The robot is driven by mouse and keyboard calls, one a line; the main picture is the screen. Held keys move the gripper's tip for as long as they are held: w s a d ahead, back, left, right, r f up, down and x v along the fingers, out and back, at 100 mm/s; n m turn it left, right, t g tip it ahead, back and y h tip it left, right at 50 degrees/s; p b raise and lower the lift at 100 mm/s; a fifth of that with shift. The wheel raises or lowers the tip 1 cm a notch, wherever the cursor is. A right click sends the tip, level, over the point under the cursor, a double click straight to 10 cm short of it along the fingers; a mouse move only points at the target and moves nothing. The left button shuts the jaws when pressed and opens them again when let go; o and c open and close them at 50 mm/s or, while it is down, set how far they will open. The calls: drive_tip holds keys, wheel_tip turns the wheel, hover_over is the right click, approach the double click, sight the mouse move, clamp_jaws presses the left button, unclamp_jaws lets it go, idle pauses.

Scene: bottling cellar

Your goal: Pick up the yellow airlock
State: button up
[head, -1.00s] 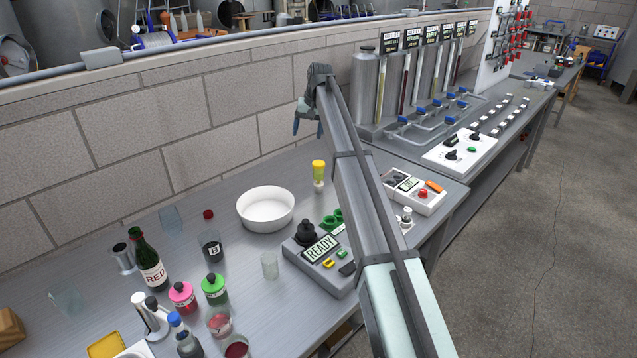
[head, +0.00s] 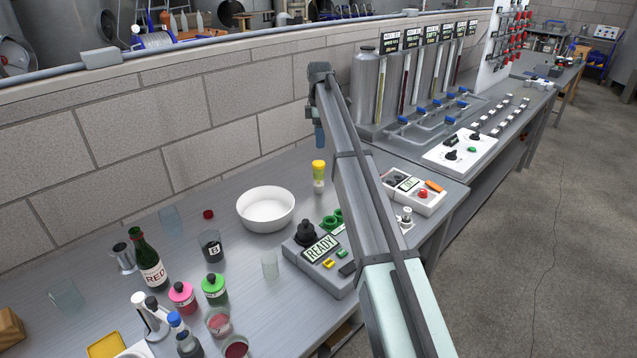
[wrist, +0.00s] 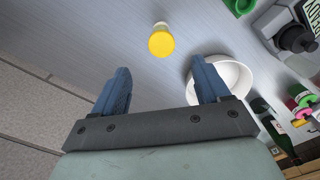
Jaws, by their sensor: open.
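The yellow airlock (head: 319,170) stands upright on the steel bench, right of the white bowl. It has a yellow top and a clear lower part. In the wrist view its yellow top (wrist: 161,41) lies ahead of the fingertips, a little right of the middle between them. My gripper (wrist: 163,78) is open and empty, its two blue fingers spread apart. In the head view one blue finger of it (head: 320,136) shows above and behind the airlock, the rest hidden by my arm. Fingers and airlock are apart.
The white bowl (head: 266,216) stands left of the airlock, near my right-hand finger in the wrist view. A control box reading READY (head: 318,252) is in front of it. Bottles, including a green one (head: 146,261), and jars crowd the left. The brick wall (head: 180,128) rises behind.

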sight(318, 170)
wheel_tip(318, 170, down, 8)
drive_tip(key=shift+f, duration=0.25)
drive_tip(key=shift+s+a+f, duration=0.1)
drive_tip(key=shift+a+f, duration=0.05)
drive_tip(key=shift+f, duration=1.2)
drive_tip(key=shift+a+f, duration=0.15)
drive_tip(key=shift+f, duration=1.15)
drive_tip(key=c, duration=1.1)
